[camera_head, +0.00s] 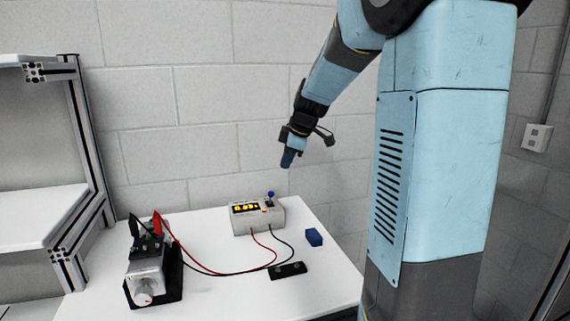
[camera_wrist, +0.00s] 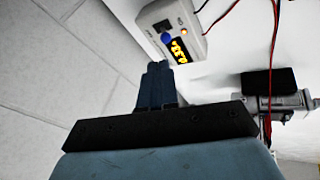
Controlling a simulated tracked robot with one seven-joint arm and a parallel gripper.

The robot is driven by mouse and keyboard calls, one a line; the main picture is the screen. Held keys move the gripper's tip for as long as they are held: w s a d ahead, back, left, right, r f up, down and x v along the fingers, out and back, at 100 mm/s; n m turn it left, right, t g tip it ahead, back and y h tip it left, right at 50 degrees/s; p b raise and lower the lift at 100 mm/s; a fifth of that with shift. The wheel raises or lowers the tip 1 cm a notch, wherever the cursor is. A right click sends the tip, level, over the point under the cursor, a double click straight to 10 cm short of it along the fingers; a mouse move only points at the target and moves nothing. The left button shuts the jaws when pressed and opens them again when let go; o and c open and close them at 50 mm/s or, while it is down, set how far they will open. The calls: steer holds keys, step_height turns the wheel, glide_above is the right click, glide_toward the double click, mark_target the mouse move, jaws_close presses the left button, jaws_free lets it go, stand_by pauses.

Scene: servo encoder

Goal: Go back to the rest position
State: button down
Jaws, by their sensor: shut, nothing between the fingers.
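My gripper (camera_head: 288,159) is in the air above the back of the white table (camera_head: 215,292), in front of the wall. It is shut with nothing between its fingers, and points down. In the wrist view the shut fingers (camera_wrist: 157,75) show in the middle, apart from the grey meter box (camera_wrist: 172,32). The meter box (camera_head: 258,217) stands on the table below my gripper, with a lit yellow display and a blue-topped knob (camera_head: 271,195). The servo motor (camera_head: 147,277) sits at the table's left with red and black clips on it.
A blue block (camera_head: 314,237) lies right of the meter. A black strip (camera_head: 288,271) lies in front of it. Red and black wires (camera_head: 232,273) cross the table. A metal-framed shelf (camera_head: 78,150) stands at the left. The air around my gripper is clear.

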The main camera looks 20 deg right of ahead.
stand_by(0.3)
steer(key=s+a+r+m+h, duration=0.1)
steer(key=s+a+m, duration=0.2)
steer(key=s, duration=1.2)
steer(key=s+a+r+m+h, duration=0.1)
steer(key=s+a+m, duration=0.2)
steer(key=s+m, duration=0.7)
steer(key=s, duration=0.5)
steer(key=shift+s+a+m+t, duration=0.15)
steer(key=shift+s+m+t, duration=0.15)
steer(key=shift+s, duration=0.05)
